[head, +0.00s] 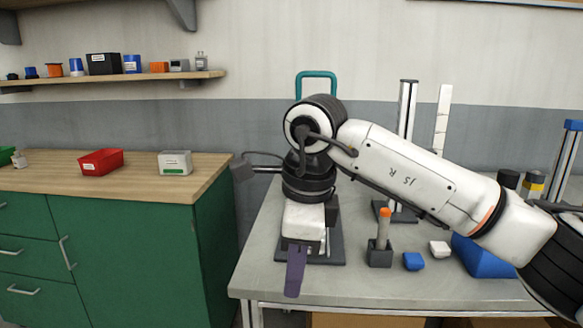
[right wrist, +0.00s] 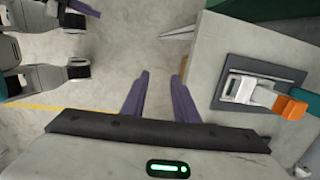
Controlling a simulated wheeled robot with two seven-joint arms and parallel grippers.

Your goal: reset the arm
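My right arm reaches in from the right in the head view and bends down at its wrist. My right gripper (head: 294,272) hangs at the bench's front left, its purple fingers pointing down. In the right wrist view the right gripper (right wrist: 160,85) has its two purple fingers apart with only floor between them, so it is open and empty. My left gripper is not in the head view. A purple finger (right wrist: 82,8) at the upper left of the right wrist view looks like part of it, but its opening cannot be told.
The grey bench (head: 270,275) holds an orange-topped post (head: 384,228), a blue block (head: 413,261) and a blue wedge (head: 480,258). A dark plate (right wrist: 228,97) with an orange-tipped fitting (right wrist: 290,108) lies beside my right gripper. A green cabinet (head: 140,240) carries a red bin (head: 101,162).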

